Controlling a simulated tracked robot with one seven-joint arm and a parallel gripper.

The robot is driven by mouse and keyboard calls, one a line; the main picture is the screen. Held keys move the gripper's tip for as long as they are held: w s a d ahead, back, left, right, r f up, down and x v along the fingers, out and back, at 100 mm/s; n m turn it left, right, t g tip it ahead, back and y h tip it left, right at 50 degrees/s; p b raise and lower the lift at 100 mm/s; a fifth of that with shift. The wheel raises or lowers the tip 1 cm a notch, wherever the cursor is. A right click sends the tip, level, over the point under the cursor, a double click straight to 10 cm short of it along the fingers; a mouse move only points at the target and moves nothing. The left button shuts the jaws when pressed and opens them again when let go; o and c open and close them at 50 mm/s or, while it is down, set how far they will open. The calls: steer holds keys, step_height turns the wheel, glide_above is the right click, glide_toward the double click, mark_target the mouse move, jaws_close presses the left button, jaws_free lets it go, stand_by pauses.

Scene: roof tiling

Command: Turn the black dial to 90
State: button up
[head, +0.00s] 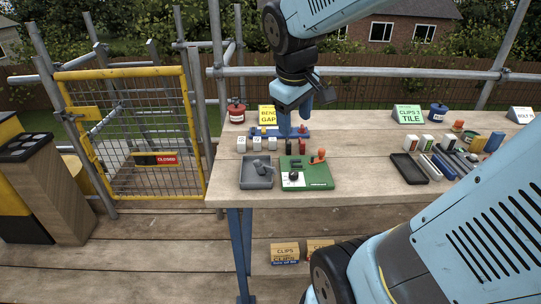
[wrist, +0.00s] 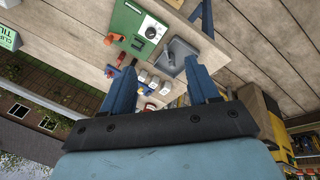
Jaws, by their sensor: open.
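The black dial (head: 294,176) sits on a white plate at the left of a green board (head: 322,184), which lies near the front edge of the bench. The dial also shows in the wrist view (wrist: 151,32), at the top, beyond the fingertips. The number it points to is too small to read. An orange-red lever (head: 319,156) stands at the board's back right. My gripper (head: 294,115) is open and empty, above the bench and behind the board in the head view. Both fingers show apart in the wrist view (wrist: 160,69).
A grey tray (head: 257,184) with a grey piece stands just left of the board. Small blocks and a blue rack (head: 265,133) lie behind it. A black tray (head: 409,169) and several tools lie to the right. A yellow gate (head: 131,130) stands left of the bench.

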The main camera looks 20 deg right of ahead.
steer(key=w+f+n+g+h, duration=0.1)
steer(key=w+f+n+g, duration=0.1)
steer(key=w+f+n, duration=0.5)
steer(key=n+g+h, duration=0.1)
steer(key=n+g, duration=0.1)
steer(key=n, duration=0.2)
glide_toward(293, 172)
steer(key=x, duration=0.9)
steer(key=shift+s+a, duration=0.1)
steer(key=shift+s, duration=0.1)
steer(key=shift+r, duration=0.1)
steer(key=c, duration=1)
